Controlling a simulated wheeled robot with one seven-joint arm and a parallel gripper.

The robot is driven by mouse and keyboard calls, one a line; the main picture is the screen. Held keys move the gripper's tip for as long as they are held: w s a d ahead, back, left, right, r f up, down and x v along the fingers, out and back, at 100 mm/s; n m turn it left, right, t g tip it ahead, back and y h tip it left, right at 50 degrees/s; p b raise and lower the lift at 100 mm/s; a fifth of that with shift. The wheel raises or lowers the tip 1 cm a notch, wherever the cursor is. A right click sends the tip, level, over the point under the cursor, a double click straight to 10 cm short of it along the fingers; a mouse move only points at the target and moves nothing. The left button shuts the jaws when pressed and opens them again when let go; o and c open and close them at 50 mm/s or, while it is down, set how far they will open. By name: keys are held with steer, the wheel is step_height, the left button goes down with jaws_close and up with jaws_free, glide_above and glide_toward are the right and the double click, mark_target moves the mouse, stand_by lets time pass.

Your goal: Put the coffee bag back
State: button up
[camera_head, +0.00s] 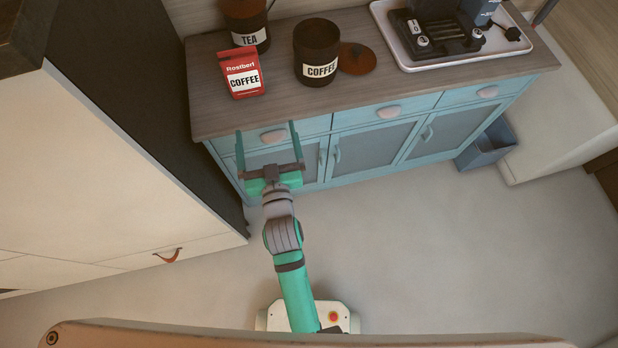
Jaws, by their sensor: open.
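A red coffee bag (241,75) with a white COFFEE label stands upright on the wooden counter top (219,116), near its left end. A dark COFFEE canister (317,52) stands open to its right, with its brown lid (357,58) lying beside it. My gripper (267,128) is open and empty. Its two long fingers point toward the counter, at the front edge below the coffee bag and apart from it.
A dark TEA canister (246,24) stands behind the bag. A white tray (403,41) with a toaster is at the counter's right. Blue drawers (385,112) and doors form the cabinet front. A tall cream cabinet (110,170) stands left. The floor (430,245) is clear.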

steer(key=s+d+f+m+h, duration=0.1)
steer(key=s+d, duration=0.3)
steer(key=s, duration=0.5)
steer(key=s+d+f+m+g+h, duration=0.1)
steer(key=s+d, duration=0.3)
steer(key=s, duration=0.6)
steer(key=s+d+f+h, duration=0.2)
steer(key=s+d+f, duration=0.1)
steer(key=s, duration=0.6)
steer(key=shift+s+d+m+g, duration=0.3)
steer(key=shift+d+m, duration=0.1)
steer(key=shift+d, duration=0.1)
steer(key=shift+c, duration=0.3)
